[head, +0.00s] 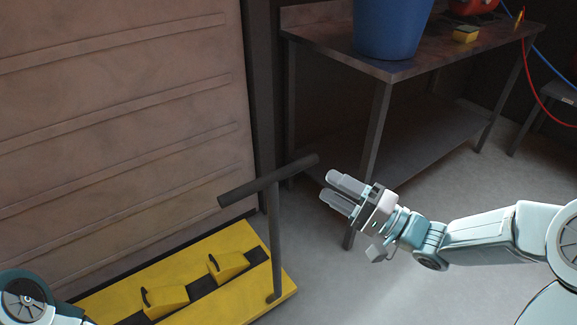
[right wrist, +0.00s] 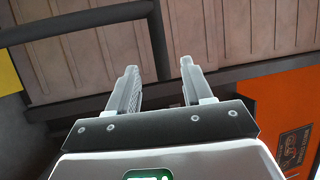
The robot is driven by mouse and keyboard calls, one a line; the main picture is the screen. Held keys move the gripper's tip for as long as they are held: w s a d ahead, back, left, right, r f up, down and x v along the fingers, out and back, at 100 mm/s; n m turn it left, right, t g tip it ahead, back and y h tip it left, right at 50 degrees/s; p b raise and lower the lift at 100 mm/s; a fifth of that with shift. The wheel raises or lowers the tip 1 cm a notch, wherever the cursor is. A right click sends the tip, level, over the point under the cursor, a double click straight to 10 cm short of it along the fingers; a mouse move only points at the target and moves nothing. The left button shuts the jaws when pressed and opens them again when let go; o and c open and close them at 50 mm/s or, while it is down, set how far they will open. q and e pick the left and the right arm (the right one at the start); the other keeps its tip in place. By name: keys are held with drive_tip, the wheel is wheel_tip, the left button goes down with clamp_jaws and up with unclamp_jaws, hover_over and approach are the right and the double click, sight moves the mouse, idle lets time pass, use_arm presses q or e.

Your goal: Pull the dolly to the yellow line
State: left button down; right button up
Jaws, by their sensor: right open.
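The dolly is a low yellow platform (head: 226,296) at the lower left of the head view, with two yellow wedge blocks on it. Its dark upright post carries a T-shaped handle bar (head: 268,181). My right gripper (head: 334,187) is open and empty, its fingertips just right of the bar's right end, apart from it in the picture. In the right wrist view the open fingers (right wrist: 158,66) point towards a dark bar (right wrist: 75,22), the dolly handle, which lies beyond them at the upper left. My left gripper is out of view. No yellow floor line shows.
A metal workbench (head: 408,67) with a blue bin (head: 392,28) and a yellow sponge-like block (head: 466,34) stands behind. A ribbed brown wall panel (head: 120,110) is behind the dolly. An orange object (right wrist: 288,110) shows in the right wrist view. Floor (head: 330,285) right of the dolly is clear.

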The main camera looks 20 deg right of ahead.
sight(301, 170)
drive_tip(key=b+x, duration=0.1)
drive_tip(key=x, duration=1)
drive_tip(key=shift+b, duration=0.4)
drive_tip(key=shift+w, duration=0.1)
drive_tip(key=shift+c, duration=0.4)
clamp_jaws()
